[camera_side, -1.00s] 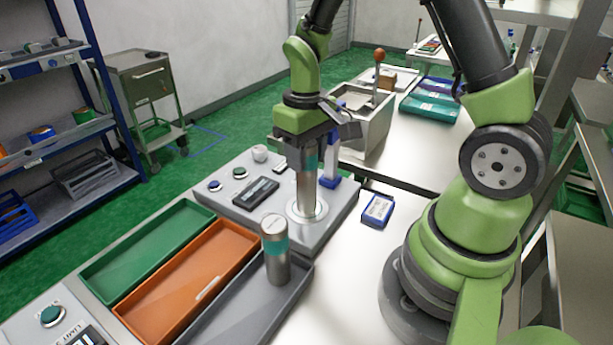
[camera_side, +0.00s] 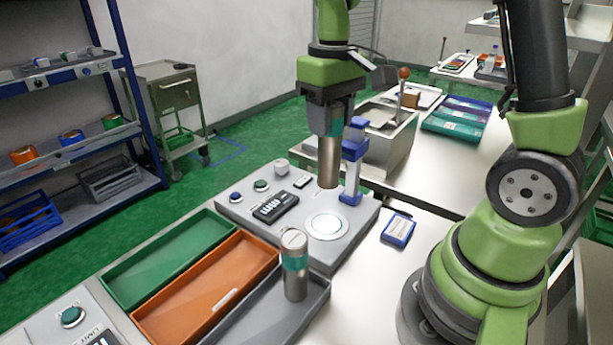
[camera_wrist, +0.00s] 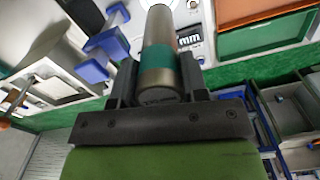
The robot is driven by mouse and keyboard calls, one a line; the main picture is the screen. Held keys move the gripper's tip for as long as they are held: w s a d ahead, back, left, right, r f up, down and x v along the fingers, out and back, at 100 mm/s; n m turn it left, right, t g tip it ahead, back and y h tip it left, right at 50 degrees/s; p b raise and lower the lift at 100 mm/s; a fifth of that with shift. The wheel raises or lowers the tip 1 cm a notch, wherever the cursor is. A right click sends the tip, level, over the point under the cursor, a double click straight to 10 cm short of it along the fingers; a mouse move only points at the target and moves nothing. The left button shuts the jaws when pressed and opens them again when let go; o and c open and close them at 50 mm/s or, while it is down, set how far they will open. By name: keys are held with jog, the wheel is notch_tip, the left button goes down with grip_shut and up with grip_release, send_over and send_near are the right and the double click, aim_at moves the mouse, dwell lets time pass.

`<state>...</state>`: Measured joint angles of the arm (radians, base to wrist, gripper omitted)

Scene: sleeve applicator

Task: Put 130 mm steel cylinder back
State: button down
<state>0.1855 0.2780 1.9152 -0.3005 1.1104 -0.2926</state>
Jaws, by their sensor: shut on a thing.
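My gripper (camera_side: 328,128) is shut on a steel cylinder (camera_side: 329,168) and holds it upright in the air. The cylinder's lower end hangs clear above the round plate (camera_side: 327,226) of the grey applicator station. In the wrist view the held cylinder (camera_wrist: 158,28) has a teal band and sits between both fingers of my gripper (camera_wrist: 158,78). A second steel cylinder (camera_side: 295,276) with a teal band stands upright in the grey tray (camera_side: 258,322). I cannot read which cylinder is the 130 mm one.
An orange tray (camera_side: 205,290) and a green tray (camera_side: 165,262) lie left of the grey tray, both empty apart from a small label in the orange one. A blue post (camera_side: 352,165) stands close beside the held cylinder. A blue-and-white box (camera_side: 397,231) lies right of the station.

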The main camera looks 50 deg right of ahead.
notch_tip(320, 180, up, 6)
jog(key=shift+f, duration=0.1)
jog(key=s+a+n, duration=0.2)
jog(key=a+n, duration=0.7)
jog(key=a, duration=0.2)
jog(key=s+a+n, duration=0.2)
jog(key=a+n, duration=0.7)
jog(key=a, duration=0.3)
notch_tip(320, 180, down, 18)
jog(key=shift+w+d, duration=0.2)
jog(key=shift+d, duration=0.2)
jog(key=shift+f, duration=0.1)
jog(key=c, duration=0.6)
grip_release()
jog(key=shift+c, duration=0.2)
